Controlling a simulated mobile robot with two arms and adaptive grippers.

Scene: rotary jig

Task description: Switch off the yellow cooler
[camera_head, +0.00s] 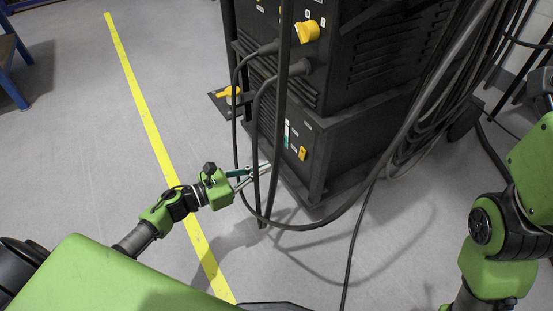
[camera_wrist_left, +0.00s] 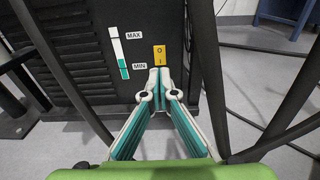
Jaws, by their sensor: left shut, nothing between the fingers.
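The cooler is the black lower unit (camera_head: 340,150) of the welding cabinet. Its front carries a small yellow rocker switch (camera_head: 302,153), marked O at the top and I at the bottom in the left wrist view (camera_wrist_left: 159,54). My left gripper (camera_head: 267,167) is shut and empty, in front of the cooler, left of and a little below the switch in the head view. In the left wrist view its fingertips (camera_wrist_left: 160,73) meet just under the switch's lower edge; I cannot tell whether they touch it. My right gripper is out of view; only its arm shows.
A level gauge (camera_wrist_left: 118,52) marked MAX and MIN is beside the switch. Thick black cables (camera_head: 283,100) hang in front of the cabinet, close to my left gripper. A yellow knob (camera_head: 307,31) sits higher up.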

